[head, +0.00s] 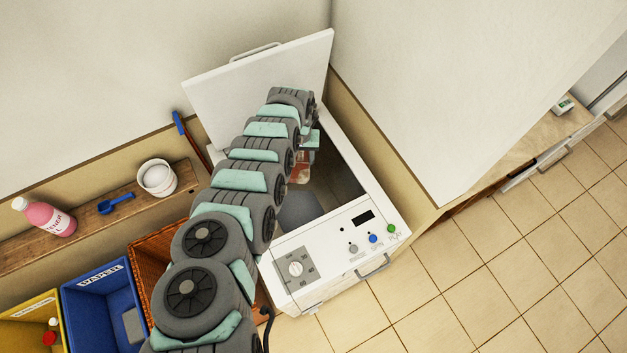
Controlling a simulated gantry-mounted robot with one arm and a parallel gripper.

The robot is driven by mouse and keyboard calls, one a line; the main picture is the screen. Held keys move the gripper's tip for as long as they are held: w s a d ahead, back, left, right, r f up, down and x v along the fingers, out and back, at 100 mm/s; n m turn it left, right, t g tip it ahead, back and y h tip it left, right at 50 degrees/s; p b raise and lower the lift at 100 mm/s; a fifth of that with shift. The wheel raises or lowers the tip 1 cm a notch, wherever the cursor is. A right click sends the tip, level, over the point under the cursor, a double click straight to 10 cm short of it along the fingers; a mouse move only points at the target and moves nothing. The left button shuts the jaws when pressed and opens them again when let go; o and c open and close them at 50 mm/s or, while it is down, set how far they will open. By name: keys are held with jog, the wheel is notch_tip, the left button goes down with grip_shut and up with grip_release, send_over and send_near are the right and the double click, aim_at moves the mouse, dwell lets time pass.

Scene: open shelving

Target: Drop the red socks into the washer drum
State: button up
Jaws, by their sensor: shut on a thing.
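The washer (350,243) is a white top-loader with its lid (290,75) raised. Its dark drum opening (335,185) is partly hidden by my arm. My gripper (302,165) is over the opening, at its far left part, mostly hidden behind my arm's end. A small red and whitish patch (301,172), which looks like the red socks, shows just under my gripper, and my gripper is shut on it. How far the socks hang into the drum I cannot tell.
A wooden shelf (90,228) at left holds a pink bottle (50,218), a blue scoop (117,203) and white bowls (157,176). Below are a wicker basket (150,262), a blue bin (95,290) and a yellow bin (25,318). A white wall panel stands close on the washer's right.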

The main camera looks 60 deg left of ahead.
notch_tip(320, 180, down, 6)
jog(key=b, duration=0.6)
jog(key=shift+s+b, duration=0.15)
jog(key=shift+b, duration=0.2)
jog(key=shift+r, duration=0.15)
jog(key=o, duration=1.5)
jog(key=shift+c, duration=0.2)
jog(key=shift+r, duration=0.1)
notch_tip(320, 180, up, 9)
jog(key=shift+a+f+p, duration=0.1)
jog(key=shift+p, duration=0.6)
jog(key=shift+r, duration=0.9)
